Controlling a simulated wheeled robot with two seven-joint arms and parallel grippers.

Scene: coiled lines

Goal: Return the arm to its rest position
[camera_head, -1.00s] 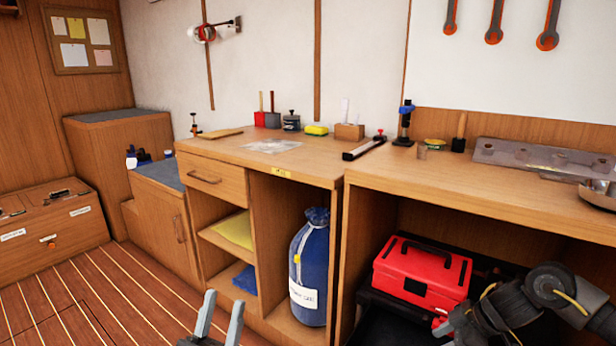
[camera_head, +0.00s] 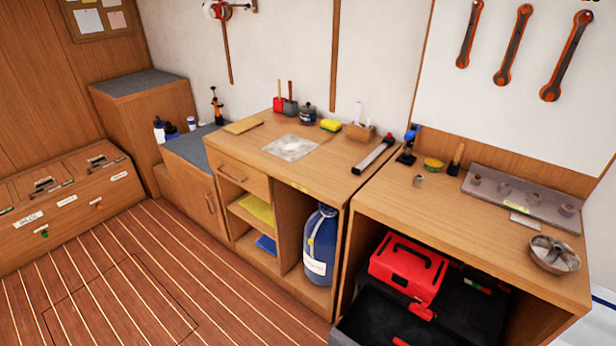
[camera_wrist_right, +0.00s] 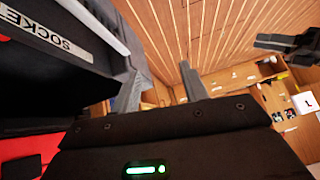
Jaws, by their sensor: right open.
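My right gripper (camera_wrist_right: 160,75) is open in the right wrist view, with nothing between its two grey fingers. It is beside a dark drawer or case with a white label reading SOCKET (camera_wrist_right: 45,35). Neither of my grippers shows in the head view. A dark, pronged part at the right of the wrist view looks like my left gripper (camera_wrist_right: 288,43); its opening cannot be made out.
A red toolbox (camera_head: 408,268) sits under the right workbench (camera_head: 440,228), above a black open drawer (camera_head: 385,322). A blue bag-like container (camera_head: 321,245) stands in the cubby left of it. A metal bowl (camera_head: 554,256) sits on the bench. The striped floor (camera_head: 120,275) is clear at left.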

